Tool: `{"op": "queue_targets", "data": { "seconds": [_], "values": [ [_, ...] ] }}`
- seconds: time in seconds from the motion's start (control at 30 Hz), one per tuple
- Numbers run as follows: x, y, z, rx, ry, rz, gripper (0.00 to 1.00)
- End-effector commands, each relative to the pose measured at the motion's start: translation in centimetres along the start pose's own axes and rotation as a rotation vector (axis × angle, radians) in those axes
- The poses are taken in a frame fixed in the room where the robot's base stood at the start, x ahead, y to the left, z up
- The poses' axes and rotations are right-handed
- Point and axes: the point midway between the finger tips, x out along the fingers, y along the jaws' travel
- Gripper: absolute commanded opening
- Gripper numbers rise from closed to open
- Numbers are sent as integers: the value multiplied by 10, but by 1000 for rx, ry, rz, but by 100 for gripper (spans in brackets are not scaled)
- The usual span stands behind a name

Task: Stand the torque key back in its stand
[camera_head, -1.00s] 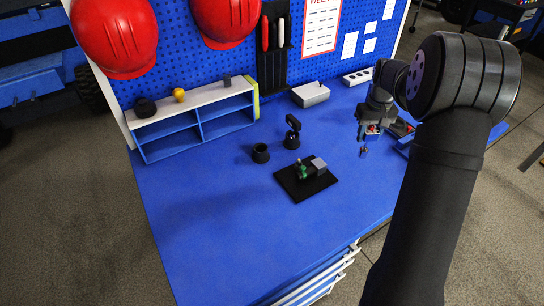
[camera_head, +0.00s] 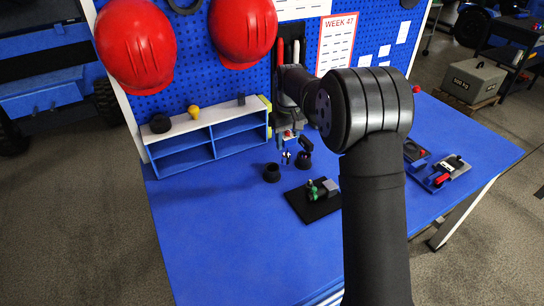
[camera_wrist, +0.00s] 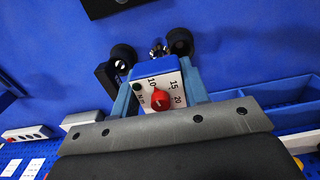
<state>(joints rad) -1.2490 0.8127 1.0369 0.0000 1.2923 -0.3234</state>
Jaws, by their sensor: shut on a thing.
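My gripper (camera_head: 289,137) is shut on the torque key and holds it above the table near the shelf. In the wrist view the key shows a blue body with a white dial (camera_wrist: 145,92), numbers and a red pointer between my fingers (camera_wrist: 158,90). Its thin shaft (camera_head: 286,157) points down, with the tip apart from any cup in the head view. Two black round cups stand below: a plain open one (camera_head: 272,174) on the left and one (camera_head: 304,161) on the right with a raised black part. I cannot tell which is the key's stand.
A black mat (camera_head: 296,205) with a green and grey fixture (camera_head: 322,190) lies in front of the cups. A low shelf (camera_head: 183,160) stands behind left. A tray with a grey and red device (camera_head: 449,170) lies right. The front left table is clear.

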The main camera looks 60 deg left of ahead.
Motion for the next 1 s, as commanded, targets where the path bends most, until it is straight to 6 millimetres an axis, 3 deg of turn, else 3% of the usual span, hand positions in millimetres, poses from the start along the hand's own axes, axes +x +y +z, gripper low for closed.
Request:
{"op": "queue_targets", "data": {
  "seconds": [0.1,0.3,0.47,0.7,1.0],
  "values": [
    [16,-18,-20,-3,0,0,5],
    [29,-33,-36,0,1,1,5],
    [39,-34,-38,2,-1,0,5],
    [70,-34,-37,2,0,0,5],
    [72,-34,-37,2,1,0,5]
  ]
}}
